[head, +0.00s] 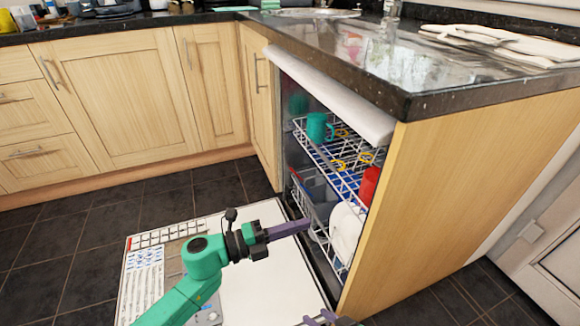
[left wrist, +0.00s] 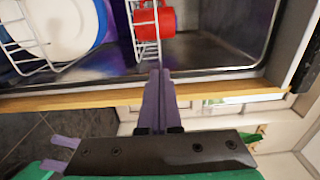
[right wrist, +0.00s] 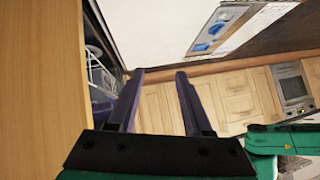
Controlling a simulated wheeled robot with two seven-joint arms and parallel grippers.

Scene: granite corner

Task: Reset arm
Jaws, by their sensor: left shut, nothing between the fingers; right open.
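My left arm comes in from the left in the head view, green with a dark wrist. Its gripper (head: 305,225) has purple fingers pressed together, empty, in front of the open dishwasher racks. The shut fingers also show in the left wrist view (left wrist: 159,75), below a red mug (left wrist: 153,22) and apart from it. My right gripper (head: 322,319) shows only as fingertips at the bottom edge of the head view. In the right wrist view (right wrist: 160,74) its purple fingers are spread with nothing between them.
The dishwasher door (head: 262,262) lies open over the dark tiles. The upper rack (head: 330,165) holds a green mug (head: 318,127) and a red mug (head: 369,186). A white plate (head: 345,235) stands in the lower rack. The wooden side panel (head: 460,190) and granite counter (head: 440,97) bound the right side.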

